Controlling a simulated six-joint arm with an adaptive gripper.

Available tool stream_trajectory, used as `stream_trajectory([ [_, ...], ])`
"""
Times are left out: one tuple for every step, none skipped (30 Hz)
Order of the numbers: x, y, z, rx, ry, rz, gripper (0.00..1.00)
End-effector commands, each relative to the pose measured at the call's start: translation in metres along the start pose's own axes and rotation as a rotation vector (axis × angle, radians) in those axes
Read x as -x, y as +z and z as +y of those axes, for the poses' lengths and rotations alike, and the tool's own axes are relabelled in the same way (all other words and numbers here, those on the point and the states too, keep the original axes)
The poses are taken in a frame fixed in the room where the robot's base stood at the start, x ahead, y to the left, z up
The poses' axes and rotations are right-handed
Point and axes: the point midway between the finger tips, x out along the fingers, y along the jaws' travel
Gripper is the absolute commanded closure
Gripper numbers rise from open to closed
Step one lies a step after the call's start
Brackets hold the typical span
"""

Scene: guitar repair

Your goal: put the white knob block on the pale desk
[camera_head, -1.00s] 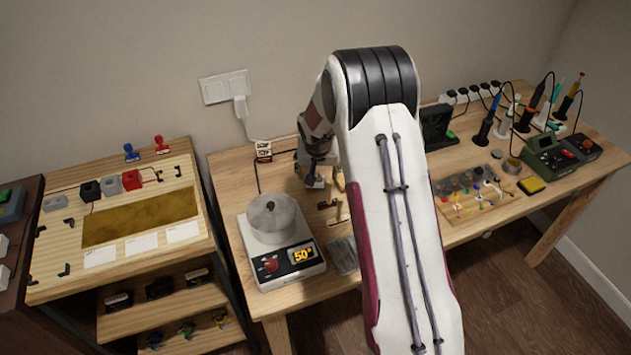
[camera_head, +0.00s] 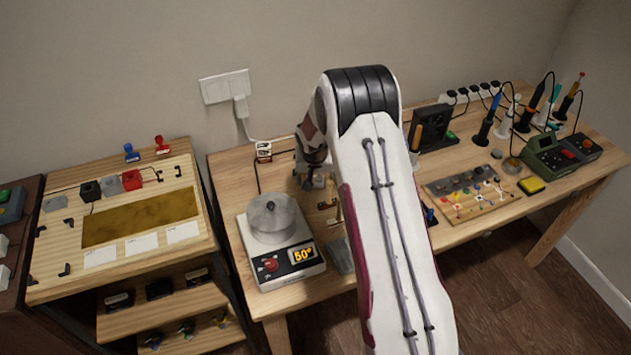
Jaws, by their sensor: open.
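The pale desk (camera_head: 240,180) is the light wooden table in the middle and right. My gripper (camera_head: 309,181) is open, low over its back left part, small and partly hidden by my own arm. A small whitish block (camera_head: 319,181) shows right at the fingertips, on or just above the desk. It may be the white knob block, but it is too small to make out a knob. I cannot tell whether the fingers touch it.
A white hot plate (camera_head: 283,265) with a lidded pot (camera_head: 271,216) stands front left of my gripper. A white socket block (camera_head: 264,150) is behind. Small tools lie nearby. A second wooden bench (camera_head: 60,265) stands left. Soldering tools (camera_head: 487,120) crowd the right.

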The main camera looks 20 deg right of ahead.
Motion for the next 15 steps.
stream_trajectory([
  [0.0001, 0.0, 0.0, 0.0, 0.0, 0.0, 0.43],
  [0.0001, 0.0, 0.0, 0.0, 0.0, 0.0, 0.43],
  [0.0001, 0.0, 0.0, 0.0, 0.0, 0.0, 0.43],
  [0.0001, 0.0001, 0.0, 0.0, 0.0, 0.0, 0.43],
  [0.0002, 0.0001, 0.0, 0.0, 0.0, 0.0, 0.43],
  [0.0002, 0.0001, 0.0, 0.0, 0.0, 0.0, 0.43],
  [0.0002, 0.0001, 0.0, 0.0, 0.0, 0.0, 0.43],
  [0.0002, 0.0001, 0.0, 0.0, 0.0, 0.0, 0.43],
  [0.0002, 0.0001, 0.0, 0.0, 0.0, 0.0, 0.43],
  [0.0002, 0.0001, 0.0, 0.0, 0.0, 0.0, 0.46],
  [0.0002, 0.0001, 0.0, 0.0, 0.0, 0.0, 0.53],
  [0.0002, 0.0001, 0.0, 0.0, 0.0, 0.0, 0.64],
  [0.0003, 0.0001, 0.0, 0.0, 0.0, 0.0, 0.72],
  [0.0003, 0.0001, 0.0, 0.0, 0.0, 0.0, 0.79],
  [0.0003, 0.0001, 0.0, 0.0, 0.0, 0.0, 0.84],
])
